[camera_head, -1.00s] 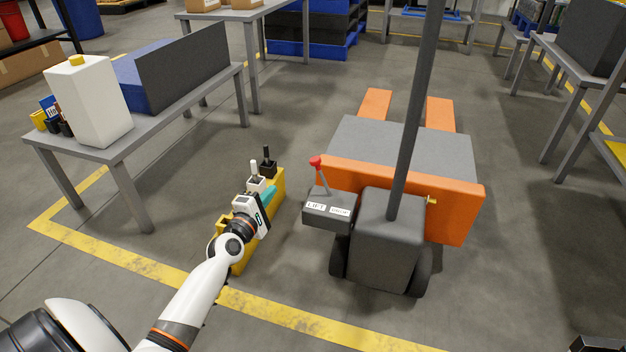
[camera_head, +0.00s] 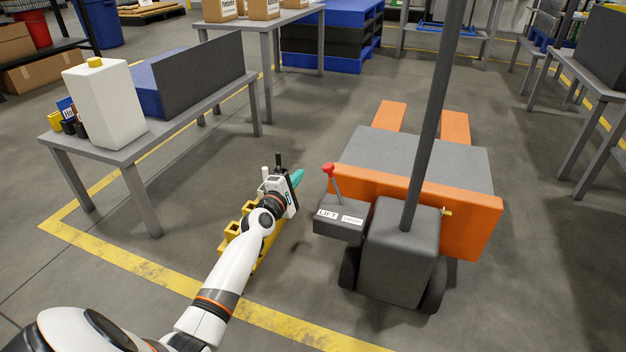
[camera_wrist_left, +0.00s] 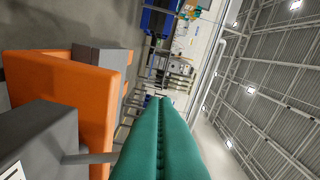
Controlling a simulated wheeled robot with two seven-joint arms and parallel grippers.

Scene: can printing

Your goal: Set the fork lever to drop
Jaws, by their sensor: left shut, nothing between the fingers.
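The fork lever (camera_head: 333,180) has a red knob on a grey stalk. It rises from a dark box (camera_head: 340,221) with a "LIFT" label on the left and a second label on the right that is hard to read. The lever leans toward the LIFT side. My left gripper (camera_head: 298,178) has teal fingers, is shut and empty, and is to the left of the red knob, apart from it. Its shut fingers fill the lower middle of the left wrist view (camera_wrist_left: 162,140); the knob is not seen there. My right gripper is not in view.
The orange pallet truck (camera_head: 470,220) with its dark upright pole (camera_head: 436,110) stands right of the lever box. A yellow holder (camera_head: 232,238) lies behind my left forearm. A grey table (camera_head: 150,140) with a white jug (camera_head: 104,105) stands at left. Floor between holder and truck is clear.

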